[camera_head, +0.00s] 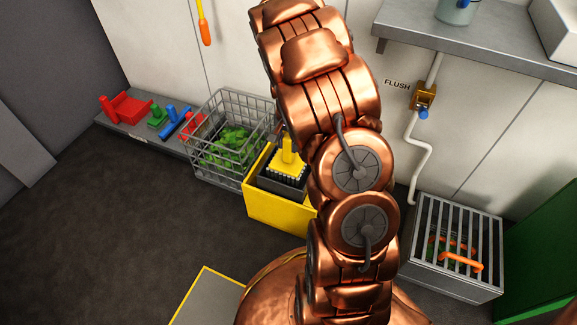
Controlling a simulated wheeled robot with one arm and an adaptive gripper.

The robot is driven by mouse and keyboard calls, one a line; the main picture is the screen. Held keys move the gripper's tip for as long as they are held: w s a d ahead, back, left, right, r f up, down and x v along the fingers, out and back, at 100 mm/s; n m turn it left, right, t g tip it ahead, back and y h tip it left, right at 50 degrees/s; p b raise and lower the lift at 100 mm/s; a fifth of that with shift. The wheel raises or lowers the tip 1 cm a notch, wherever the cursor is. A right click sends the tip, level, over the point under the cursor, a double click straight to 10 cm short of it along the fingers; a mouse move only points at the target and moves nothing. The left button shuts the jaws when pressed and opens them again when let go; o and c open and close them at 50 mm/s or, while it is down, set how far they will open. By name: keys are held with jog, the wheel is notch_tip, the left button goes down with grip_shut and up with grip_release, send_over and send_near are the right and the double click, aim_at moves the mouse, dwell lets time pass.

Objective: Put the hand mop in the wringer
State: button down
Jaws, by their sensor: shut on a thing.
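The hand mop (288,157) has a yellow upright handle and a yellow block with a pale fringe below it. It is at the dark grey basket of the wringer (282,187), in the yellow bucket (277,211). Whether the fringe rests on the basket or hovers just above it, I cannot tell. My gripper (279,129) is mostly hidden behind my copper arm; only a dark sliver shows by the top of the mop handle, where it is shut on the mop.
A wire basket (229,103) with green contents stands left of the bucket. Red, green and blue items lie on a low grey ledge (150,140). A barred grey box (455,289) is at the right, below a shelf (490,47). The dark floor at left is clear.

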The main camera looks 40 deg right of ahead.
aim_at(288, 157)
notch_tip(288, 157, down, 7)
jog(key=shift+f+b, duration=0.15)
jog(key=shift+b, duration=0.95)
jog(key=c, duration=0.8)
grip_release()
jog(key=shift+f, duration=0.1)
jog(key=shift+o, duration=0.2)
